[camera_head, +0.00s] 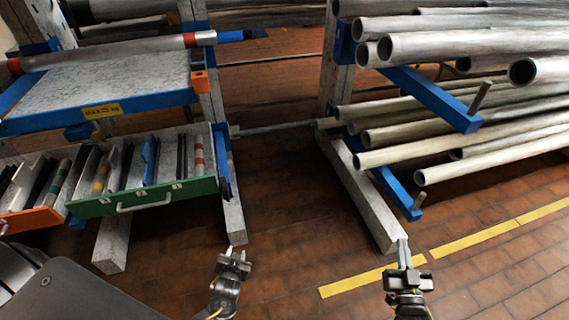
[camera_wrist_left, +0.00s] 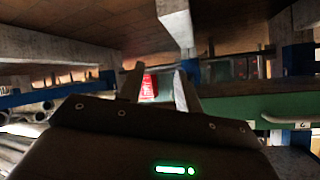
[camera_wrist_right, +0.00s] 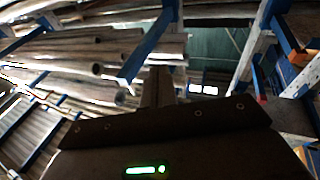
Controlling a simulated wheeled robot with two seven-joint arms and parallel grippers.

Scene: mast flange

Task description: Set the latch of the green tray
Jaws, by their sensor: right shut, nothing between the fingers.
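The green tray (camera_head: 170,191) is at the left of the head view, pulled out below the grey shelf. Its front has a pale handle and small white labels, and it holds several tubes and bars. Its green front (camera_wrist_left: 240,107) also shows at the right of the left wrist view. I cannot make out the latch for certain. My left gripper (camera_head: 235,254) is open and empty, in front and right of the tray, apart from it. My right gripper (camera_head: 403,248) is shut and empty, further right, near the foot of the pipe rack.
An orange-fronted tray (camera_head: 32,220) is left of the green one. A shelf with a blue edge (camera_head: 150,105) is above. Grey posts and feet (camera_head: 365,200) stand close by. Long pipes (camera_head: 470,45) stick out at the right. Brown floor (camera_head: 290,200) between the racks is clear.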

